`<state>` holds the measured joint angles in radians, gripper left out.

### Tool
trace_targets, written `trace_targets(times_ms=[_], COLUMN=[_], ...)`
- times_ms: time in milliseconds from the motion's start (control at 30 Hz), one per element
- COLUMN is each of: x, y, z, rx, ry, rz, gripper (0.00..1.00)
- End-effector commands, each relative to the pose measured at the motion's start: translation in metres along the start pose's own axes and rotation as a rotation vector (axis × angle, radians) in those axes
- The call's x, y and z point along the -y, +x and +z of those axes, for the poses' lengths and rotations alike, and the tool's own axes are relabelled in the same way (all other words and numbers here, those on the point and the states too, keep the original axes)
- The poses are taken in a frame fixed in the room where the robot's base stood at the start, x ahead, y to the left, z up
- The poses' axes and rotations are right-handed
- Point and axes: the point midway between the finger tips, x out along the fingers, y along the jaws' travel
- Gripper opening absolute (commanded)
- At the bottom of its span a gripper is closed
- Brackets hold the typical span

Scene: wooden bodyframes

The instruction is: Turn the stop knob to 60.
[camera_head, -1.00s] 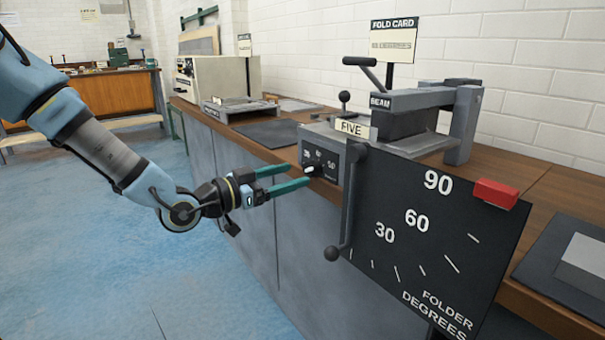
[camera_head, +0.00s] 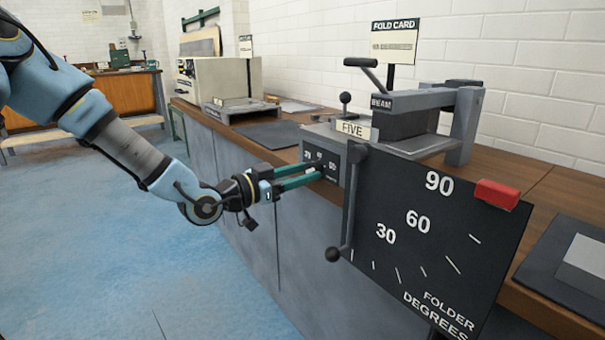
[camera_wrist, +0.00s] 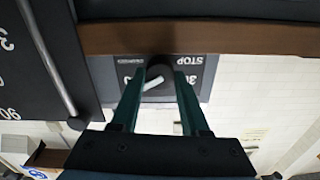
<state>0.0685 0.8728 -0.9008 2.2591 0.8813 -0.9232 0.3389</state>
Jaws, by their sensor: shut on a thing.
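The stop knob (camera_wrist: 159,72) is a dark round knob with a white pointer, on a small black panel (camera_wrist: 205,84) marked STOP. The wrist view shows the panel upside down. The pointer slants to the lower left there. A number shows on each side of the knob; which mark the pointer meets I cannot tell. My gripper (camera_wrist: 161,80) has a green finger on each side of the knob and is shut on it. In the head view my gripper (camera_head: 318,171) reaches the black panel (camera_head: 333,162) from the left and hides most of the knob.
A large black folder degrees board (camera_head: 400,270) marked 30, 60 and 90 stands just right of my gripper. Open floor (camera_head: 110,240) lies left.

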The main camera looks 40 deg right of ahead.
Motion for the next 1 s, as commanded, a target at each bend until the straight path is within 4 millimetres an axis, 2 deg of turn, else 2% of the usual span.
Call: trace_targets(times_ms=[33,300,667,1000], x=[-0.0002,-0.0002,-0.0001,0.0001], y=[-0.0001,-0.0002,-0.0002,-0.0004], z=[0.0001,0.0001,-0.0009,-0.0031], rx=[0.0,0.0,0.001,0.001], ry=[0.0,0.0,-0.03,-0.238], rz=[0.0,0.0,0.001,0.001], gripper=[0.29,0.0,0.0,0.0])
